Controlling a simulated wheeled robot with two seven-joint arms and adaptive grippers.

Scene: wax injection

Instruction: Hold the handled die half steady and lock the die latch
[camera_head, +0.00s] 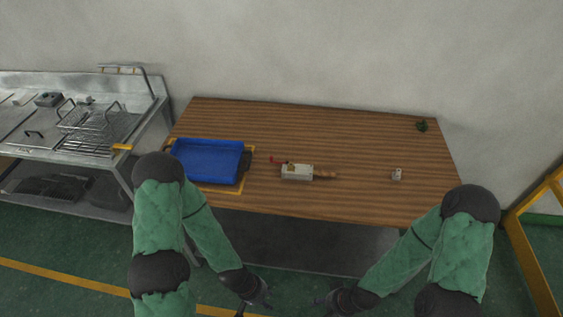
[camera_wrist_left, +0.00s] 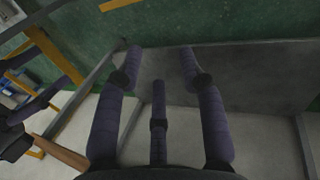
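The die (camera_head: 297,172) is a small pale metal block lying on the middle of the wooden table. A brown handle (camera_head: 326,175) sticks out from its right side. A small red part, apparently the latch (camera_head: 278,159), stands out at its upper left. My left gripper (camera_head: 254,306) is below the table's front edge, well away from the die. In the left wrist view its fingers (camera_wrist_left: 160,62) are spread and empty. My right gripper (camera_head: 323,302) is also below the front edge, apart from the die; its fingers are too small to judge.
A blue tray (camera_head: 208,161) sits on the table's left, with a dark item at its right edge. A small white block (camera_head: 397,174) and a small green object (camera_head: 422,126) are on the right. A metal workbench (camera_head: 60,120) adjoins at left. Table surface (camera_head: 330,130) behind the die is clear.

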